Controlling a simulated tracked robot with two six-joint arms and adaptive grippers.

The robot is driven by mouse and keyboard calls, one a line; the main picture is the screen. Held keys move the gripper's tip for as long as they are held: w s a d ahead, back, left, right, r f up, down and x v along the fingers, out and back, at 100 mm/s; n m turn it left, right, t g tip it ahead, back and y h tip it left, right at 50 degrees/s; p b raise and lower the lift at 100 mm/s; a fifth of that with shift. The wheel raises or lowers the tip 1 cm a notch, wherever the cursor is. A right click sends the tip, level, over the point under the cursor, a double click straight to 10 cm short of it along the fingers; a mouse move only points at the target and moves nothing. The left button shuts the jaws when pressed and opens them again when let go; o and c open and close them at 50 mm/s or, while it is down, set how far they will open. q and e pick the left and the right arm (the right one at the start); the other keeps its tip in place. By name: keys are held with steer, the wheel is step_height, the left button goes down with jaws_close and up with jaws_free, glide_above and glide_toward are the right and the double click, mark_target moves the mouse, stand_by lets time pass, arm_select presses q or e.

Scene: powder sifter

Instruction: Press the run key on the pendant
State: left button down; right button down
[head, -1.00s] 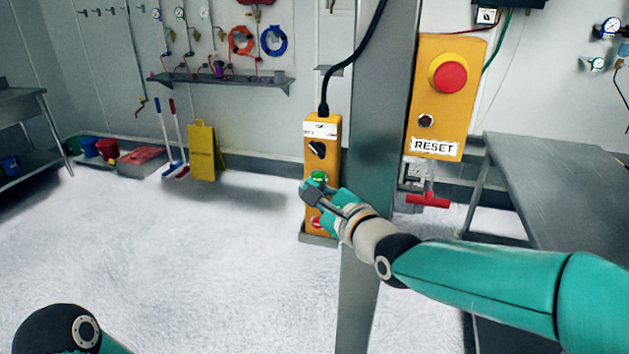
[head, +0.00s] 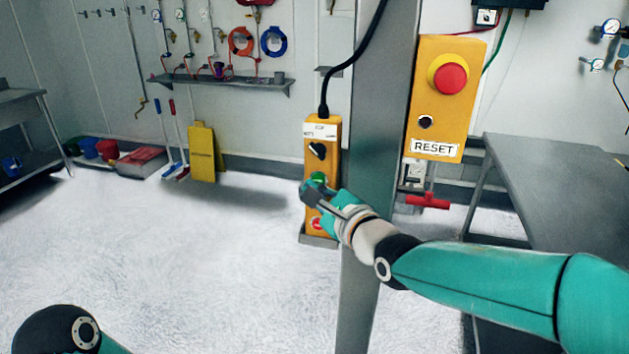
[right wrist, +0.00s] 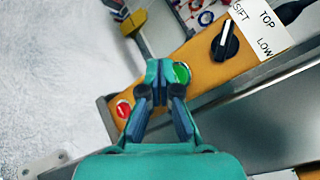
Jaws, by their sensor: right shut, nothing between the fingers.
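The yellow pendant (head: 321,130) hangs upright on a cable beside the grey post. It has a black selector knob (head: 317,150), a green key (head: 319,177) and a red key (head: 317,224) below. No word marking the run key is readable. My right gripper (head: 308,192) is shut and empty, its fingertips at the green key and partly covering it. In the right wrist view, the closed fingertips (right wrist: 160,68) overlap the edge of the green key (right wrist: 181,72); I cannot tell whether they touch it. The red key (right wrist: 124,108) is clear of the fingers. My left gripper is out of view.
The grey post (head: 378,150) stands right behind my right wrist. A yellow box with a red stop button (head: 450,79) and a RESET label (head: 435,147) is mounted on it. A steel table (head: 570,190) stands at the right.

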steer(key=shift+w+d+b, duration=0.15)
steer(key=shift+w+b, duration=0.15)
steer(key=shift+b, duration=0.05)
steer(key=shift+w+d, duration=0.15)
steer(key=shift+w, duration=0.25)
stand_by(1.0)
stand_by(0.3)
steer(key=shift+s+a+b, duration=0.3)
steer(key=shift+s+b, duration=0.5)
steer(key=shift+b, duration=0.05)
steer(key=shift+s, duration=0.1)
